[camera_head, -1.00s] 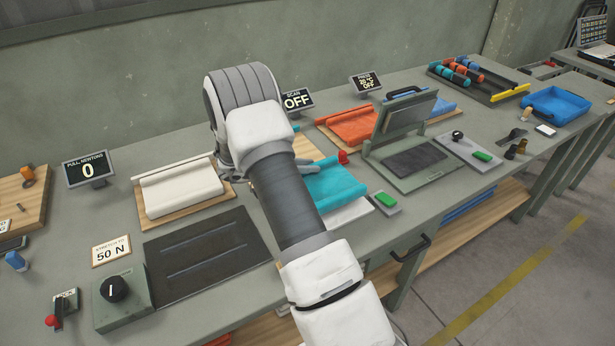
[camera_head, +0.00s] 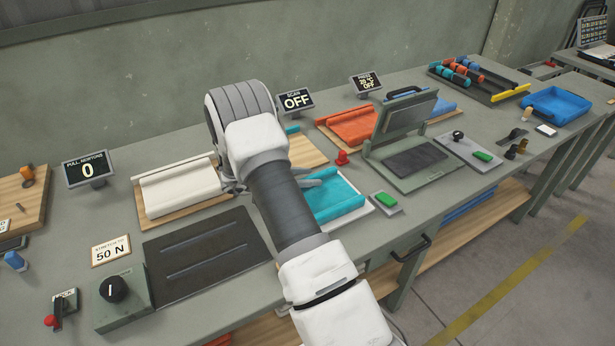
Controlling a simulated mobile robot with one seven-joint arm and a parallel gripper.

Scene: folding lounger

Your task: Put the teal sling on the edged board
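The teal sling (camera_head: 335,196) lies right of my forearm, spread nearly flat over a white plate (camera_head: 365,210) whose rim shows at its front and right. My forearm hides its left part. My gripper (camera_head: 275,182) is mostly hidden behind my forearm. Grey finger parts show on both sides of it, the right one over the sling's back edge. I cannot tell whether it grips the sling. A dark slotted board (camera_head: 205,250) lies front left. I cannot tell which surface is the edged board.
A white sling (camera_head: 180,190) and an orange sling (camera_head: 348,125) lie on wooden boards. A red knob (camera_head: 341,158), a green button (camera_head: 386,198) and an open press (camera_head: 405,145) stand to the right.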

